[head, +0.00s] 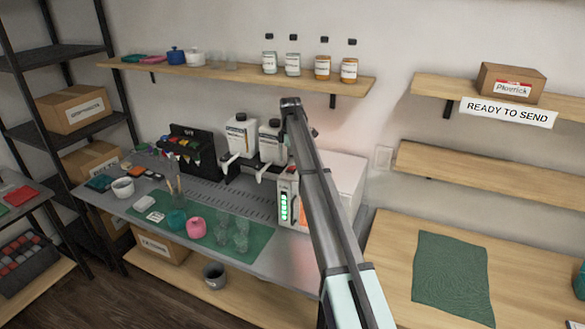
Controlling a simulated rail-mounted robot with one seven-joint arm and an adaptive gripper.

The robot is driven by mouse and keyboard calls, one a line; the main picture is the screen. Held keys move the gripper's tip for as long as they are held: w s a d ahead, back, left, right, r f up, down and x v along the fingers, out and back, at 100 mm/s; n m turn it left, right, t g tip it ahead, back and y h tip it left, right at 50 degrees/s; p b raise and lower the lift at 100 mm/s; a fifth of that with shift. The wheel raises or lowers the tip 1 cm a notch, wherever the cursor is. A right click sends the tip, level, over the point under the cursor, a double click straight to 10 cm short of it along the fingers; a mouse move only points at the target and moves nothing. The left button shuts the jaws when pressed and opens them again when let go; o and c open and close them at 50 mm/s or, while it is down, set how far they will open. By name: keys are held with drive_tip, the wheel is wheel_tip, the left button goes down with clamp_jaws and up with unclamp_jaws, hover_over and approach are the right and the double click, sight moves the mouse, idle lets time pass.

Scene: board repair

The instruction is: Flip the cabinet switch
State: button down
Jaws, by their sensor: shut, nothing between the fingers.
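A white box-shaped cabinet (345,180) stands at the right end of the grey workbench. Its front has a panel with a column of lit green lights (284,207). My arm crosses in front of the cabinet and hides much of its front. I cannot make out a switch on the visible part. My arm reaches up from the bottom to a dark end above the cabinet. No gripper fingers can be made out there, and the arm may hide them.
A pale square plate (383,158) is on the wall right of the cabinet. White dispensers (241,135) stand left of it. Cups and glasses (222,232) stand on the green mat (252,240). Shelves (240,75) run above. A wooden table (395,250) is at right.

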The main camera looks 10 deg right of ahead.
sight(290, 168)
drive_tip(key=shift+s+f+b, duration=0.1)
drive_tip(key=shift+f+b, duration=0.2)
drive_tip(key=shift+f, duration=0.75)
idle(0.4)
drive_tip(key=shift+r+p, duration=1.45)
drive_tip(key=shift+r, duration=2.1)
drive_tip(key=shift+f, duration=0.1)
